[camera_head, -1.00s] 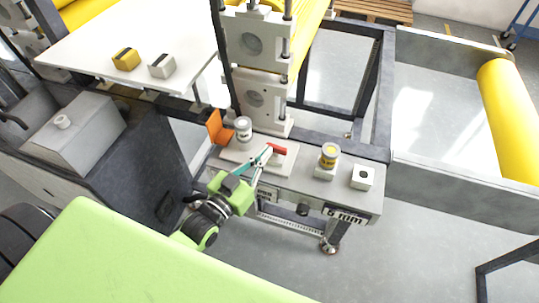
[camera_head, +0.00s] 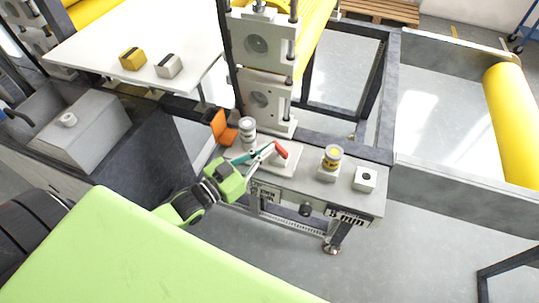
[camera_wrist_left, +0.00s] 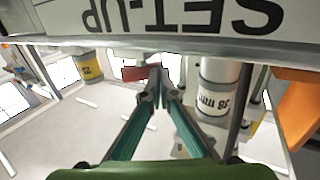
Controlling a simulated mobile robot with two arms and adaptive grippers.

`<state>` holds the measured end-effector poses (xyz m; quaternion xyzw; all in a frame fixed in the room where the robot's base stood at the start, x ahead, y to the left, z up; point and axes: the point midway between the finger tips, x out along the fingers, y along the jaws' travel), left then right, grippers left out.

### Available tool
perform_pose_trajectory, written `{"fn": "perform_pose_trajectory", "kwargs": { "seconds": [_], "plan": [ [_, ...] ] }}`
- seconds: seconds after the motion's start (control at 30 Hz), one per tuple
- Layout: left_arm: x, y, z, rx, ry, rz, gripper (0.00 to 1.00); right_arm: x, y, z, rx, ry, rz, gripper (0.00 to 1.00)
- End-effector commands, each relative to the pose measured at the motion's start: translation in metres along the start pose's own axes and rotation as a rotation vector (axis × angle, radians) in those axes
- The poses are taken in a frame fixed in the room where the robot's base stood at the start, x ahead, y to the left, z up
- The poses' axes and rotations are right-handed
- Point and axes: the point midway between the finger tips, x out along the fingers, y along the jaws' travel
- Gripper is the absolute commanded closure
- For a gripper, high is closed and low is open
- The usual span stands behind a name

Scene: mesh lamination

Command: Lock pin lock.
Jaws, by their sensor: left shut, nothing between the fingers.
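The red handle (camera_head: 281,149) of what looks like the pin lock sits on a light plate on top of the grey bench; it shows in the left wrist view (camera_wrist_left: 135,73) too. My left gripper (camera_head: 270,147), with teal fingers, comes in from the left with its tips right beside the handle. In the left wrist view its fingertips (camera_wrist_left: 155,88) are together with nothing between them, and the handle is just beyond and left of them. I cannot tell whether they touch it. The pin itself is not clearly visible. My right gripper is out of view.
A grey labelled cylinder (camera_head: 247,130) stands close behind the fingers, beside an orange plate (camera_head: 222,127). The roller frame (camera_head: 262,98) rises behind. The floor in front is clear.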

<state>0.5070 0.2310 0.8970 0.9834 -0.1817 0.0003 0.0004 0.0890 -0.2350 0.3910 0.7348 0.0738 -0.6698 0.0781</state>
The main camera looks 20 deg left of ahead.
Motion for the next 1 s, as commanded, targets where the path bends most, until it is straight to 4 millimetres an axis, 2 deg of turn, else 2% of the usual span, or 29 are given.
{"fn": "perform_pose_trajectory", "kwargs": {
  "seconds": [0.5, 1.0],
  "plan": [
    [0.015, -0.012, -0.002, 0.001, 0.001, -0.001, 1.00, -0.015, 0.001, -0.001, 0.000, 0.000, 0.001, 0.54],
    [0.025, -0.015, -0.001, 0.002, 0.000, 0.000, 1.00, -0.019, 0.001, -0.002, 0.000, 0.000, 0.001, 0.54]
  ]
}}
